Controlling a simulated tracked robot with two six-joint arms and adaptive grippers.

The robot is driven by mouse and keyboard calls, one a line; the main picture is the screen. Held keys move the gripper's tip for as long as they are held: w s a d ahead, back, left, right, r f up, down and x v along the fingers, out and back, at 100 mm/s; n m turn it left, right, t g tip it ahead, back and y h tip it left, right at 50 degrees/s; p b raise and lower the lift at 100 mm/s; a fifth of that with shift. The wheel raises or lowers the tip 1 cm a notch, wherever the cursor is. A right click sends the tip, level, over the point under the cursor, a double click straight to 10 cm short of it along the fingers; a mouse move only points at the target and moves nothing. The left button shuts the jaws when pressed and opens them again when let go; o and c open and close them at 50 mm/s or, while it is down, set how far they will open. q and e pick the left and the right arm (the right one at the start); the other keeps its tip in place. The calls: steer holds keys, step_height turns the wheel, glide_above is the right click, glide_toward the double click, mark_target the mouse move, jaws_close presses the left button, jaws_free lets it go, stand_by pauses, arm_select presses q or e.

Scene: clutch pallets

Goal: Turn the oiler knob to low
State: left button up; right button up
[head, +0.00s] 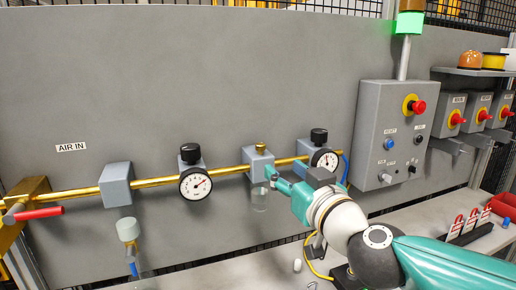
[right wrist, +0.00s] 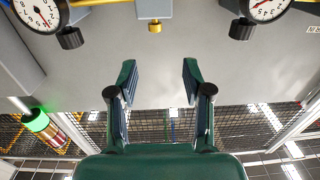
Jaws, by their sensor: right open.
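The oiler (head: 258,165) is a grey block on the brass air pipe, with a clear bowl below it and a brass knob (head: 260,147) on top. In the right wrist view the brass knob (right wrist: 155,27) is at top centre, beyond the fingertips, in line with the gap between them. My right gripper (head: 273,175) is in front of the oiler's right side, below the knob's height in the picture. In the wrist view its two green fingers (right wrist: 160,78) are spread and empty, apart from the knob. The knob's setting cannot be read. My left gripper is out of view.
Two gauges with black knobs flank the oiler: the left gauge (head: 195,184) and the right gauge (head: 325,160), partly behind my gripper. A grey control box (head: 390,135) with a red emergency button stands at right. A red-handled valve (head: 35,213) is at far left.

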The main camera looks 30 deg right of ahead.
mark_target(262, 148)
steer(key=x, duration=0.5)
steer(key=b+x, duration=0.1)
steer(key=x, duration=0.4)
steer(key=b+x, duration=0.1)
steer(key=x, duration=0.4)
steer(key=shift+d, duration=0.3)
jaws_close()
